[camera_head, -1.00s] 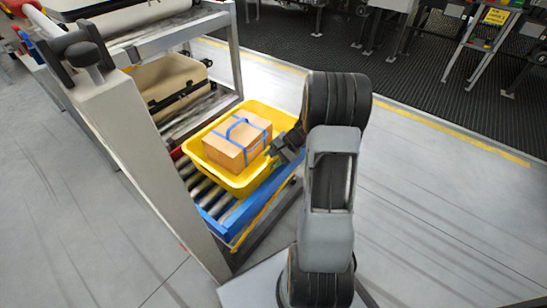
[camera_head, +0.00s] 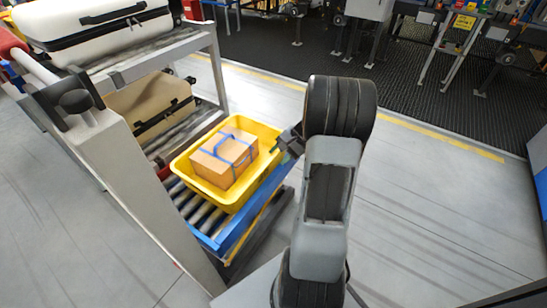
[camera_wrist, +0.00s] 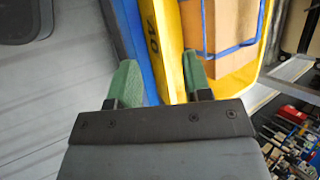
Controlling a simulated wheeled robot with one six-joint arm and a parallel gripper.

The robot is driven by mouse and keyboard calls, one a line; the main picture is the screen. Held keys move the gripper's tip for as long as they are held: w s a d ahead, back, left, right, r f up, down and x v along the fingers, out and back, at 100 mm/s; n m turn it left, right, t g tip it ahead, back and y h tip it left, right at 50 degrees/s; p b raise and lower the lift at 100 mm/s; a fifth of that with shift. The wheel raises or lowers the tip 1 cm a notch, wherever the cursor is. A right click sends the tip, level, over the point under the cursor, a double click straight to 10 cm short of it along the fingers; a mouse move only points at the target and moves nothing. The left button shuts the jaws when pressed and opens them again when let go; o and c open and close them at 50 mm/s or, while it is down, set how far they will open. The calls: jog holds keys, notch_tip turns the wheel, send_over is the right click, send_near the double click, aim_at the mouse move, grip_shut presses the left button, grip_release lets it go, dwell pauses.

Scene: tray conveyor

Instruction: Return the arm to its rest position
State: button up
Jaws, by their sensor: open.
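My arm stands upright right of the tray in the head view, bent at the top. My gripper (camera_head: 291,141) points left at the right rim of the yellow tray (camera_head: 262,180), partly hidden by the arm's black joint. In the wrist view my gripper (camera_wrist: 158,82) shows two green fingers spread apart with nothing held between them. The yellow tray wall (camera_wrist: 171,60) lies beyond the fingers; I cannot tell whether they touch it. A cardboard box (camera_head: 222,158) with blue straps sits inside the tray. The box also shows in the wrist view (camera_wrist: 232,22).
The tray rests on a blue-sided roller conveyor (camera_head: 234,232). A beige suitcase (camera_head: 150,105) lies on the rollers behind it, and a white suitcase (camera_head: 95,30) lies on the upper level. A grey post (camera_head: 140,180) stands at left. Open grey floor (camera_head: 430,200) lies to the right.

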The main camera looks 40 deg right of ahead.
jog(key=shift+s+d+r, duration=0.15)
jog(key=shift+d+r, duration=0.05)
jog(key=shift+r, duration=0.05)
dwell(0.4)
jog(key=s+a+r+n+h+p, duration=0.2)
jog(key=s+a+r+n+p, duration=0.2)
jog(key=r+p, duration=0.6)
jog(key=s+a+r+n+h+p, duration=0.2)
jog(key=s+a+r+n+p, duration=0.2)
jog(key=a+r+p, duration=0.5)
jog(key=s+a+r+n+h+p, duration=0.2)
jog(key=s+a+r+n+p, duration=0.2)
jog(key=r, duration=1.8)
jog(key=a+p, duration=0.3)
jog(key=p, duration=0.4)
jog(key=shift+n+h, duration=0.3)
